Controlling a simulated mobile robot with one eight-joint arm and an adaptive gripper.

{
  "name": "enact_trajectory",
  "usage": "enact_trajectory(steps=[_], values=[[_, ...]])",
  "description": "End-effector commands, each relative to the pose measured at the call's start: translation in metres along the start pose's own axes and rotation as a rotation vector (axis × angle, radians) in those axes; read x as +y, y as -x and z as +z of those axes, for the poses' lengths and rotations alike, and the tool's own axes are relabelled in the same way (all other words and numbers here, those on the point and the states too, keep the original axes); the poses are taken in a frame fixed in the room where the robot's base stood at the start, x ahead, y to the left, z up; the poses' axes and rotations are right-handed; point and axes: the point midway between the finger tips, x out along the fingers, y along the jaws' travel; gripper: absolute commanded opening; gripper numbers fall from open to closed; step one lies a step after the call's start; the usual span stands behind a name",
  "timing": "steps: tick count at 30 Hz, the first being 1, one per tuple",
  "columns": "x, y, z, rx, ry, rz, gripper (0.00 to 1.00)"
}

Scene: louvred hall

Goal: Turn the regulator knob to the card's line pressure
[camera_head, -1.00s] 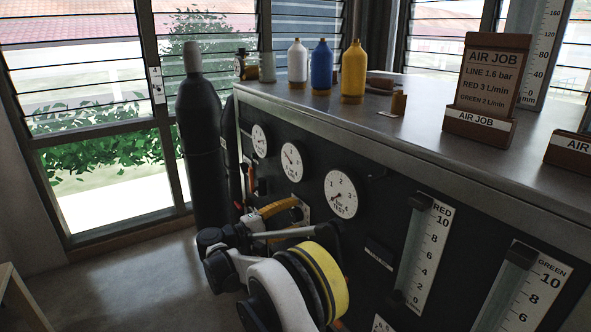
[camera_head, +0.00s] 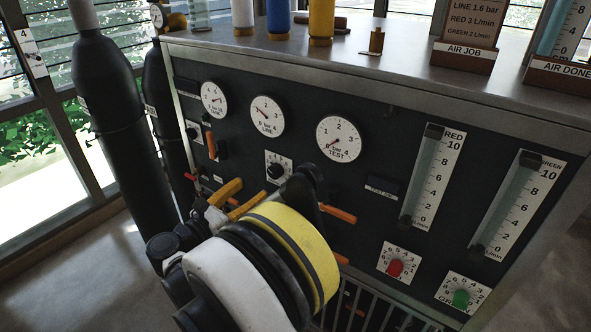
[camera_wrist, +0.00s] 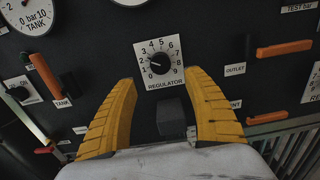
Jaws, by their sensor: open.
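The regulator knob (camera_wrist: 159,63) is a black dial on a white plate with a numbered scale; its white mark points left, toward the low numbers. It also shows in the head view (camera_head: 276,170), partly beside my arm. My gripper (camera_wrist: 160,77) is open, its yellow fingers spread below and to either side of the knob plate, with nothing between them. In the head view, my gripper (camera_head: 252,188) is left of and below the knob, apart from it. The AIR JOB card (camera_head: 468,28) reads LINE 1.6 bar. The LINE gauge (camera_head: 267,116) has its needle pointing upper left.
The TEST gauge (camera_head: 338,139) and tank gauge (camera_head: 214,99) flank the LINE gauge. Orange lever handles (camera_wrist: 284,49) stick out around the knob. Red (camera_head: 395,268) and green (camera_head: 461,298) knobs sit lower right under flow tubes. Dark gas cylinders (camera_head: 115,110) stand at left.

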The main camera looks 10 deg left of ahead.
Motion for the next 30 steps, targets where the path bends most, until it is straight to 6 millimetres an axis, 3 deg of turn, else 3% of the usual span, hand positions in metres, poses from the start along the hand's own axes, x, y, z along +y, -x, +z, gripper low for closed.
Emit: enact_trajectory(steps=[3,8,22,30], values=[[0.001,0.001,0.000,0.000,0.024,0.008,0.59],[0.001,-0.015,0.000,0.000,0.023,0.007,0.59],[0.001,-0.082,0.001,0.000,0.021,0.005,0.59],[0.001,-0.085,0.000,0.000,0.021,0.006,0.59]])
